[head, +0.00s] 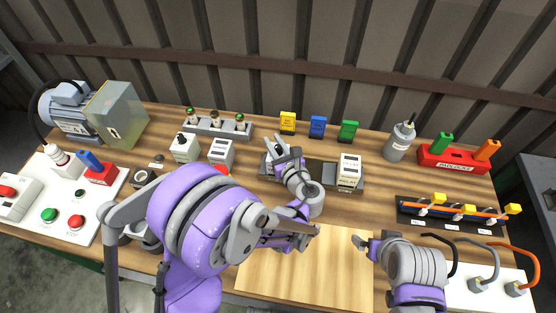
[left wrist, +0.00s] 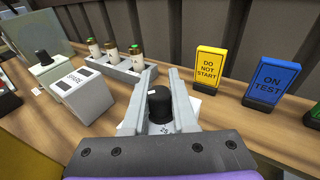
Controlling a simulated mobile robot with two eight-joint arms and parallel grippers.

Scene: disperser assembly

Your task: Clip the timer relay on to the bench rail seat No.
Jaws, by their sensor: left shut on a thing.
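My left gripper (head: 275,150) is over the left part of the dark bench rail (head: 327,176). In the left wrist view, its two fingers (left wrist: 160,95) are shut on a pale relay with a black knob (left wrist: 159,104), which I take to be the timer relay. The head view shows little of the held relay, and its underside is hidden, so I cannot tell whether it touches the rail. A white module (head: 349,172) stands on the rail's right end. My right gripper (head: 363,242) is over the pale wooden board, away from the rail; its finger gap is unclear.
A knobbed box (head: 184,148) and a spare module (head: 221,151) stand left of the rail. The pale board (head: 320,280) in front is clear.

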